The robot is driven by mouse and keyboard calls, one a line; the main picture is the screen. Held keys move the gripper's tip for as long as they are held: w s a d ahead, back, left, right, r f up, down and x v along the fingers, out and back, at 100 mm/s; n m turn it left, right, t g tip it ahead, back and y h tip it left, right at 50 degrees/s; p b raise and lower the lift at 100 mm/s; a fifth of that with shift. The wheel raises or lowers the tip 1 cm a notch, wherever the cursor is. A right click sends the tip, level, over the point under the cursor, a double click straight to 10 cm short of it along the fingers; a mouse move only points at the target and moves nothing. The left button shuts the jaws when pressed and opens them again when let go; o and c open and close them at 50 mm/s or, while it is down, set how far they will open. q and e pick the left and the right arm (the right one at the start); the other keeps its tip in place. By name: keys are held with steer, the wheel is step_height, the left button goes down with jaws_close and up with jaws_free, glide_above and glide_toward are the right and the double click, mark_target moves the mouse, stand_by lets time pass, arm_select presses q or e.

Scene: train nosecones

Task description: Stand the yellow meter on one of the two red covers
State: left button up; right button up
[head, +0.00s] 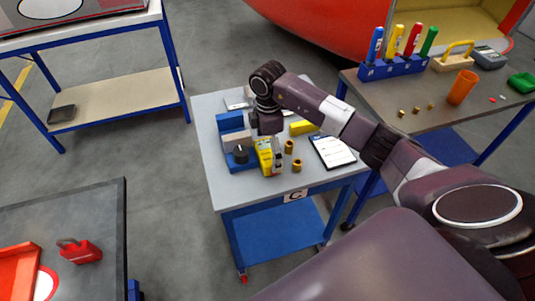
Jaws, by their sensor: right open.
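The yellow meter (264,157) stands on the grey cart C near its front, beside a blue block holder. My right gripper (271,141) points down right at the meter, open; the meter is partly hidden by it, and I cannot tell whether the fingers touch it. A red cover with a white round patch (18,258) lies on the dark table at lower left, cut off by the frame. Another red-edged piece with a white oval (100,5) is at top left, also cut off; it may be the other cover. My left gripper is out of view.
Small brass pieces (297,166), a yellow block (304,127) and a clipboard (332,151) crowd the cart (236,195). A red padlock-like item (80,251) lies near the red cover. A side table (440,112) holds markers and an orange cup (462,87).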

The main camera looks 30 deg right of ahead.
steer(key=c, duration=1.5)
